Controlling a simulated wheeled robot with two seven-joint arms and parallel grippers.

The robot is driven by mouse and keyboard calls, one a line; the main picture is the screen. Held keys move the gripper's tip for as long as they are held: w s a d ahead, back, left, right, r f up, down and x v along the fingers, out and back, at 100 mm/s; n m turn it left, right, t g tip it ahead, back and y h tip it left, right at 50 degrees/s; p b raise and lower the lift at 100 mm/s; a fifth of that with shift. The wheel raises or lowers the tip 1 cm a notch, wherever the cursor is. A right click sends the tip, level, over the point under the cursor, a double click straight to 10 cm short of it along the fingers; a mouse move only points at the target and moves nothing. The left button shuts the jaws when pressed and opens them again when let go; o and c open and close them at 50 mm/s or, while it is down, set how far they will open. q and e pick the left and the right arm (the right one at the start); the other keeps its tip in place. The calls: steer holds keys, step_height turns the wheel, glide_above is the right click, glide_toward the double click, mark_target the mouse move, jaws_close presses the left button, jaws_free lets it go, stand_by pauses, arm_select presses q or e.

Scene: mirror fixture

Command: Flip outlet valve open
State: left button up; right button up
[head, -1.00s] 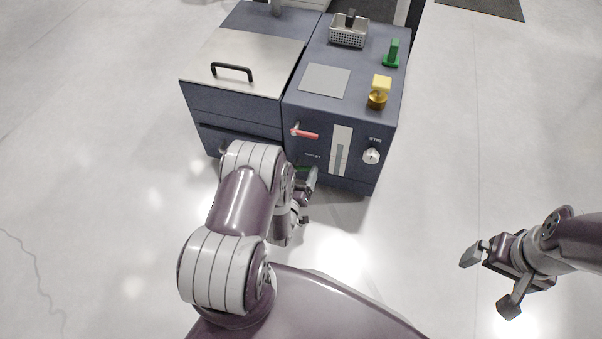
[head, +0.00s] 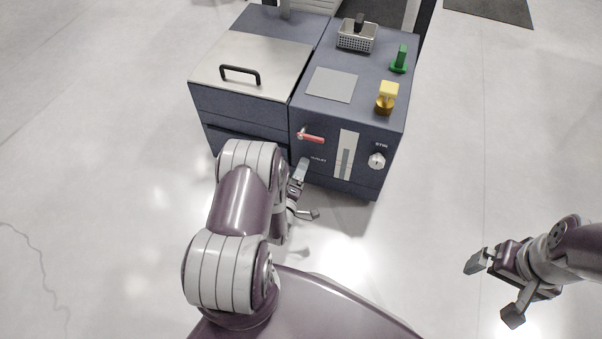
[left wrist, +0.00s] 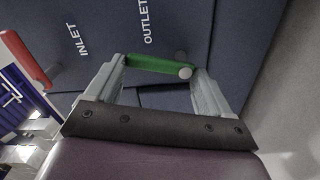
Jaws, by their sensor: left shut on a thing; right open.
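The green outlet valve lever (left wrist: 155,64) shows in the left wrist view below the word OUTLET, across the space between my left fingers. My left gripper (left wrist: 158,70) is shut on it, with a finger at each end of the lever. In the head view my left gripper (head: 307,191) is low at the front of the dark blue cabinet (head: 365,185), and the green lever is hidden there. My right gripper (head: 497,290) is open and empty, over the floor at the lower right.
The red inlet lever (head: 312,138) is above the outlet, left of the gauge strip (head: 346,155) and white knob (head: 377,161). On top are a wire basket (head: 356,40), a green piece (head: 400,60) and a yellow-and-brass piece (head: 386,98). The floor at right is clear.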

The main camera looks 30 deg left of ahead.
arm_select(q)
steer(key=shift+a+n, duration=0.2)
steer(key=shift+n, duration=0.55)
steer(key=shift+a+n, duration=0.2)
steer(key=shift+n, duration=0.55)
steer(key=o, duration=0.9)
steer(key=shift+a, duration=0.1)
steer(key=p+v, duration=0.4)
steer(key=v, duration=0.9)
steer(key=shift+f, duration=0.1)
